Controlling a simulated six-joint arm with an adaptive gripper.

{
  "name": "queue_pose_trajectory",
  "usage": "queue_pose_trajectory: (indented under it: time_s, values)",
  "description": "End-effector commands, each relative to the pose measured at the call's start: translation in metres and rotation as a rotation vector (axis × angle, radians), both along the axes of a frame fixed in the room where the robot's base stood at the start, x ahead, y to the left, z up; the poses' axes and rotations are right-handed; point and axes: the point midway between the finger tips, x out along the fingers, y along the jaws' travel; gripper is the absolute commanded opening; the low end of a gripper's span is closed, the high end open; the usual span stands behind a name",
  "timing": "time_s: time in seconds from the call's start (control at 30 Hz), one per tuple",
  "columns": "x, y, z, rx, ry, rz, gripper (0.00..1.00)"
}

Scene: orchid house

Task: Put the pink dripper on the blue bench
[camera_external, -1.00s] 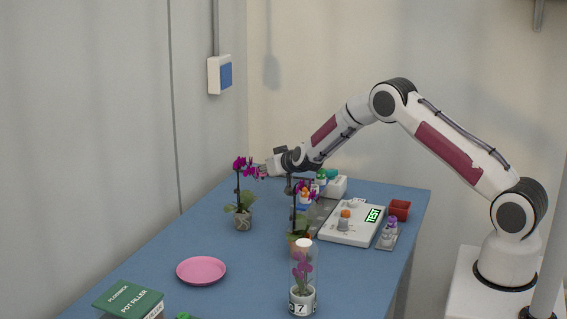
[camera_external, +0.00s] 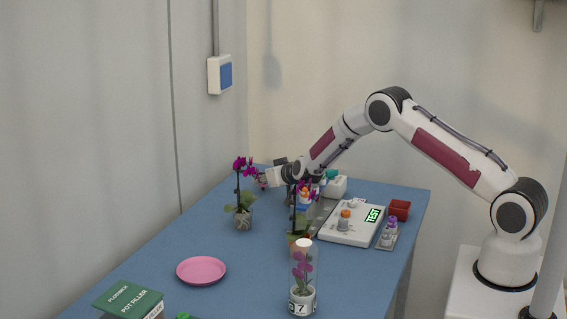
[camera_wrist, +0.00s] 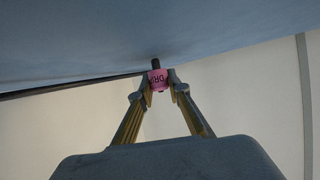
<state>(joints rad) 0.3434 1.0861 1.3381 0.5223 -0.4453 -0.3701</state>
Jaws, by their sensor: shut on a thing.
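The pink dripper (camera_wrist: 158,80) has a black tip and dark lettering. In the wrist view it is between the fingertips of my gripper (camera_wrist: 158,86), which is shut on it. Its tip points toward the blue bench (camera_wrist: 90,40); I cannot tell whether it touches. In the outside view my gripper (camera_external: 266,178) is low over the far part of the blue bench (camera_external: 150,260), just right of an orchid's flowers. The dripper is hard to make out there among the magenta blooms.
A potted orchid (camera_external: 243,218) stands left of my gripper, another (camera_external: 298,240) in front. A tester box (camera_external: 345,236), red pot (camera_external: 399,210), pink saucer (camera_external: 201,270), clear-covered orchid (camera_external: 302,300) and green box (camera_external: 128,300) are also there.

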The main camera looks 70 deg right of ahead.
Motion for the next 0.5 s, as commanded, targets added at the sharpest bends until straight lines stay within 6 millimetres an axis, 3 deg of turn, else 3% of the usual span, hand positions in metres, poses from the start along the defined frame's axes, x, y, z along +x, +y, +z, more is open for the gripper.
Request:
queue_pose_trajectory:
  time_s: [0.17, 0.2, 0.23, 0.5]
  values:
    - [0.0, 0.0, -0.0033, 0.001, 0.001, 0.0, 0.06]
    - [0.0001, 0.0001, -0.0031, 0.0, 0.0, 0.0, 0.25]
    - [0.0001, 0.0001, -0.003, 0.0, 0.0, 0.0, 0.32]
    - [0.0, 0.0, -0.0029, 0.0, 0.0, 0.0, 0.34]
